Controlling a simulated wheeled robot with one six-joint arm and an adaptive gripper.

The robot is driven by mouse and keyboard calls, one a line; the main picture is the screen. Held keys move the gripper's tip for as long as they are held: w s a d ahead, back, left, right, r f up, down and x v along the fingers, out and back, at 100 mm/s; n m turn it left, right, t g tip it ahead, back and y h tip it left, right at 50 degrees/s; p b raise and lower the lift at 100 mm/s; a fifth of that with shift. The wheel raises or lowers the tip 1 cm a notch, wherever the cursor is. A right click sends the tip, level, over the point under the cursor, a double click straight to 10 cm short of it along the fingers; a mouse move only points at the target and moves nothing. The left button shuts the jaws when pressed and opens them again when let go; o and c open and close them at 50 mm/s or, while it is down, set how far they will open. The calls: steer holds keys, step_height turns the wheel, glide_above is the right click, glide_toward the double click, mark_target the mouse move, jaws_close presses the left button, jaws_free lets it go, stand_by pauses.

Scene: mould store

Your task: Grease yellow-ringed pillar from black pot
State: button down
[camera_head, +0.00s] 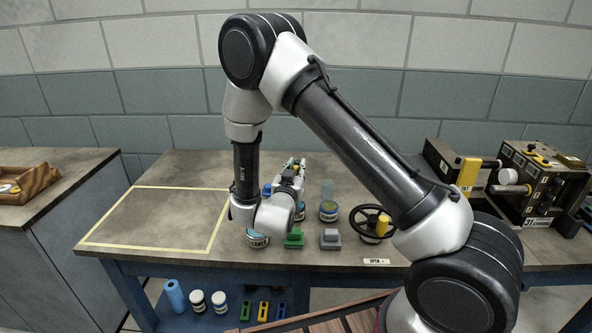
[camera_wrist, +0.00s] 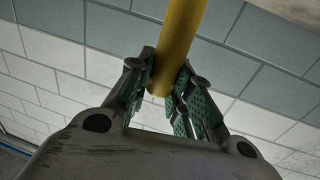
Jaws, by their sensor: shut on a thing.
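My gripper (camera_head: 295,166) is raised over the middle of the bench, partly hidden behind my own wrist. In the wrist view my gripper (camera_wrist: 168,80) is shut on a yellow rod (camera_wrist: 182,35), whose far end runs out of the picture at the top. Dark mould blocks (camera_head: 537,190) stand at the bench's right end, with pillars such as a white-ended one (camera_head: 508,176). I cannot make out a yellow ring on any pillar. A small pot (camera_head: 329,211) stands behind the grey block; I cannot tell whether it is the black pot.
A labelled pot (camera_head: 258,239), green block (camera_head: 294,239) and grey block (camera_head: 330,239) stand along the front edge. A black handwheel (camera_head: 371,221) stands right of them. A yellow-taped area (camera_head: 150,220) at left is empty. A wooden tray (camera_head: 28,181) lies on the left bench.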

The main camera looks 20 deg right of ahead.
steer(key=shift+f, duration=0.1)
stand_by(0.3)
steer(key=shift+r, duration=3.55)
steer(key=shift+w+a+n+t+y, duration=0.3)
steer(key=shift+a+y, duration=0.1)
steer(key=shift+y, duration=0.2)
steer(key=shift+w+r+n+t+y, duration=0.15)
steer(key=shift+n+t+y, duration=0.15)
steer(key=shift+y, duration=0.2)
steer(key=d+r, duration=0.1)
steer(key=d, duration=0.7)
steer(key=shift+d+r+n+y, duration=0.4)
steer(key=shift+d, duration=0.15)
